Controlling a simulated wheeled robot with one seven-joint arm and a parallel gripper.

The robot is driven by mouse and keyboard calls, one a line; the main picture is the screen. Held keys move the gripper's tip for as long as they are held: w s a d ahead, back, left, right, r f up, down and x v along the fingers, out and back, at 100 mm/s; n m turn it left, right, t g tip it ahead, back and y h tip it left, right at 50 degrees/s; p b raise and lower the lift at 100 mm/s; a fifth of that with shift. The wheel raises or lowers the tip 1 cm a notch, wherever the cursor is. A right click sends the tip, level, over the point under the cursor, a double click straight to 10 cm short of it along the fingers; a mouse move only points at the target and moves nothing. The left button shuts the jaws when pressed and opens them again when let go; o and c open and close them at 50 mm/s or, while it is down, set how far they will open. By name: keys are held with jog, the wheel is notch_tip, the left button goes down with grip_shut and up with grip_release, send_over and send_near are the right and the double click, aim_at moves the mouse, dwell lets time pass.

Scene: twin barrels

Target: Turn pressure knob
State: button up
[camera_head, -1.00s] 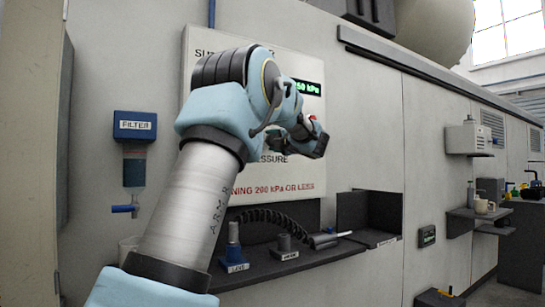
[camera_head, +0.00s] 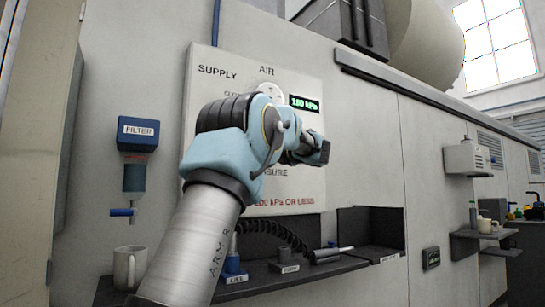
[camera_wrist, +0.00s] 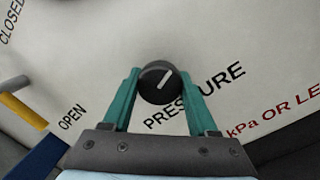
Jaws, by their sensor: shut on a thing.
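The pressure knob (camera_wrist: 158,82) is round and black with a white pointer line, above the printed word PRESSURE in the wrist view. My gripper (camera_wrist: 159,72) has its two teal fingers closed on either side of it. In the head view my arm covers the middle of the supply air panel (camera_head: 310,100) and hides the knob. The green display (camera_head: 304,103) on the panel appears to read 180 kPa. Red text low on the panel ends in "200 kPa OR LESS".
A blue filter unit (camera_head: 136,150) hangs on the wall at left. Below the panel a dark shelf (camera_head: 300,272) holds a white mug (camera_head: 129,268), a blue-based fitting (camera_head: 233,265) and a coiled black hose.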

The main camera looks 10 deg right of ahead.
jog(key=o, duration=1.4)
jog(key=shift+c, duration=0.2)
jog(key=b+v, duration=0.1)
jog(key=v, duration=0.9)
jog(key=shift+s+b, duration=0.4)
jog(key=shift+d, duration=0.1)
